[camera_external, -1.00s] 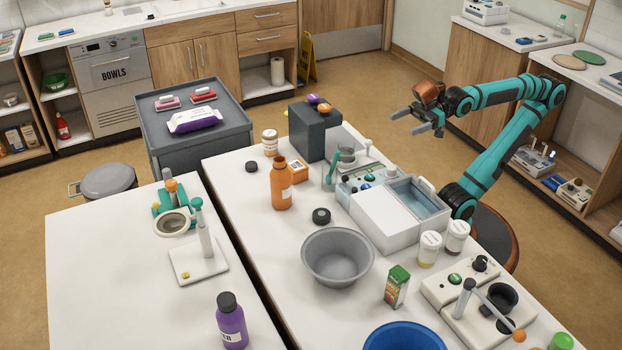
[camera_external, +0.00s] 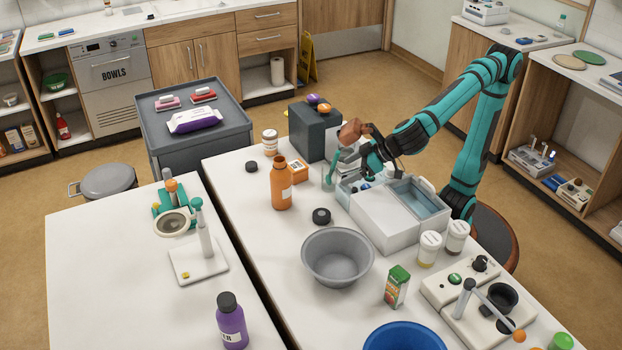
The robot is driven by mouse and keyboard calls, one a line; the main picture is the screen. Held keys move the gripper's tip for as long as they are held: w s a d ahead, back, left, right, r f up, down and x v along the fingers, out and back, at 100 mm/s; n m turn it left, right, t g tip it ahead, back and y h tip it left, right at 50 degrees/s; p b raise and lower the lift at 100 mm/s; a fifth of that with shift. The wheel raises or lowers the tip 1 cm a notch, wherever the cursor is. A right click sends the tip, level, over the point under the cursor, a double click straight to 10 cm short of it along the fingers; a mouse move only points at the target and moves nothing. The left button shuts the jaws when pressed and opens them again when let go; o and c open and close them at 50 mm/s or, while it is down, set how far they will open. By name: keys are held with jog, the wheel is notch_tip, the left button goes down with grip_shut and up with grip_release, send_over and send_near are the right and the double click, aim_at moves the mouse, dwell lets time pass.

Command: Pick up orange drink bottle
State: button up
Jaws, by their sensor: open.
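The orange drink bottle (camera_external: 281,185) stands upright and uncapped on the white table, left of my arm, with a pale label on its side. My gripper (camera_external: 362,172) is to the right of the bottle, over the back end of the white box with compartments. It is open and apart from the bottle. The fingers are partly lost against the things behind them.
A dark grey block (camera_external: 314,132) stands behind. The white box (camera_external: 385,220) and grey bowl (camera_external: 338,257) are in front.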

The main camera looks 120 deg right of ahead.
jog(key=w+a+m+g+h, duration=0.1)
jog(key=w+a+m+h, duration=0.35)
jog(key=w, duration=0.45)
send_near(289, 185)
jog(key=shift+h, duration=0.45)
jog(key=x, duration=0.6)
jog(key=shift+w+a+f, duration=0.1)
jog(key=shift+w+f, duration=0.35)
jog(key=shift+f, duration=0.05)
jog(key=shift+s+x, duration=0.15)
jog(key=shift+x, duration=1.15)
jog(key=shift+s+x, duration=0.15)
jog(key=shift+x, duration=1.2)
jog(key=c, duration=1.2)
